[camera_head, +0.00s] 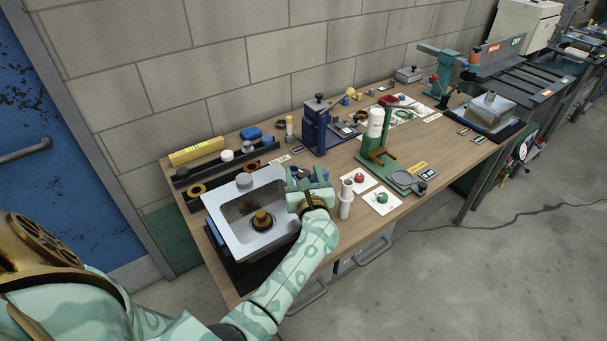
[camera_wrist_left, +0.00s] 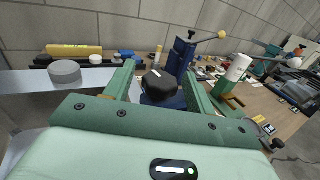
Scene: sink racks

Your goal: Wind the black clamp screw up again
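A black many-sided knob (camera_wrist_left: 158,82) with a pale mark shows between my left fingers in the left wrist view, with blue beneath it. I take it for the clamp screw; in the head view my gripper seems to hide it. My left gripper (camera_head: 309,177) is over the bench just right of the grey sink. Its green fingers (camera_wrist_left: 160,90) stand apart on either side of the knob, with visible gaps. Whether the knob lies fully between the fingertips or beyond them is unclear. A blue upright device (camera_head: 317,132) with a dark top stands behind. My right gripper is out of view.
The grey sink (camera_head: 222,225) holds a brass drain fitting (camera_head: 262,219). A pale cylinder (camera_head: 346,198) stands close to the right of my gripper. A green stand (camera_head: 388,158) with a white bottle (camera_head: 375,122) is further right. Small parts crowd the bench behind.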

